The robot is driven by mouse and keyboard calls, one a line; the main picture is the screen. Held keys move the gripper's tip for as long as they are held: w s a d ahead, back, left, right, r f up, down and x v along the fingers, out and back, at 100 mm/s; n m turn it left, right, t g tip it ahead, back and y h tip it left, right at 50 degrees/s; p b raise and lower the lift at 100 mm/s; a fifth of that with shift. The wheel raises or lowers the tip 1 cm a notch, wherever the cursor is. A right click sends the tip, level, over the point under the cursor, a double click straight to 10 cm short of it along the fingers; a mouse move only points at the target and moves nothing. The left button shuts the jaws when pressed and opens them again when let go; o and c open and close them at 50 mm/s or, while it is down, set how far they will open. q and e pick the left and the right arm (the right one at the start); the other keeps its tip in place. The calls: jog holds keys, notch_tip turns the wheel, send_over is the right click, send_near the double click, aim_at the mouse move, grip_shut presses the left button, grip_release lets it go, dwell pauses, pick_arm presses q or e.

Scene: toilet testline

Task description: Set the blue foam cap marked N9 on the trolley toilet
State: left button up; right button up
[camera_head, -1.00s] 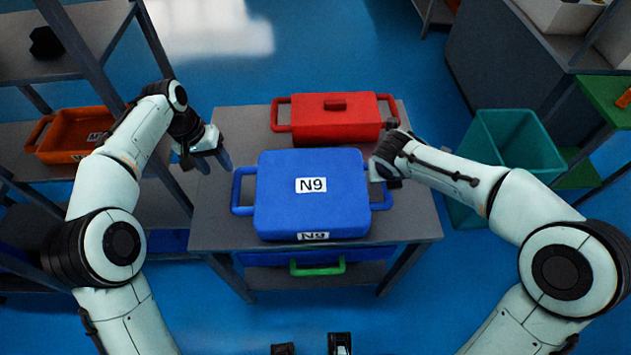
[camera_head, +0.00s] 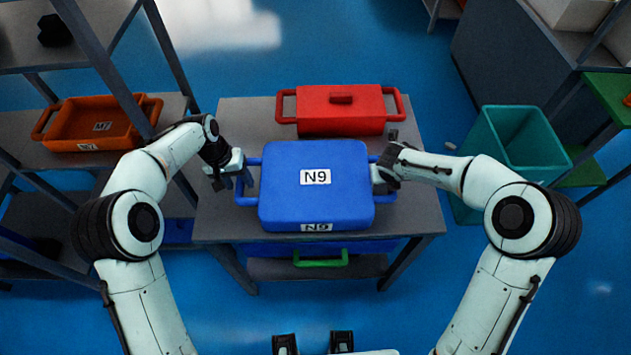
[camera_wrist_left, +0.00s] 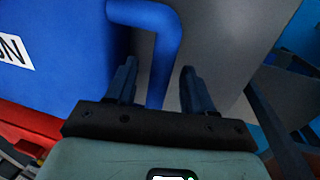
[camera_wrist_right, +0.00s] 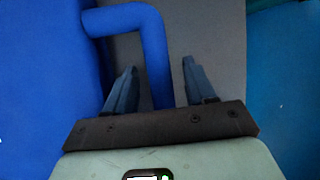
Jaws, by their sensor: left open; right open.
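The blue foam cap (camera_head: 345,205) marked N9 sits on the grey trolley top, with a loop handle on its left and right sides. My left gripper (camera_head: 243,184) is open at the cap's left handle; in the left wrist view the handle (camera_wrist_left: 163,60) runs down between the two fingers (camera_wrist_left: 157,85). My right gripper (camera_head: 374,178) is at the cap's right handle; the right wrist view shows the handle (camera_wrist_right: 152,50) between its open fingers (camera_wrist_right: 157,85). Neither gripper is closed on a handle. No toilet can be made out.
A red lidded box (camera_head: 340,122) stands behind the cap on the trolley (camera_head: 225,225). An orange tray (camera_head: 75,128) is on the left rack shelf. A teal bin (camera_head: 500,145) stands on the floor at right. A green handle (camera_head: 320,260) shows below the trolley top.

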pick_arm(q)
jog(key=shift+d+f, duration=0.15)
jog(key=shift+f, duration=0.8)
pick_arm(e)
jog(key=shift+x, duration=0.95)
pick_arm(q)
grip_shut()
pick_arm(e)
grip_shut()
pick_arm(q)
jog(key=shift+r, duration=0.1)
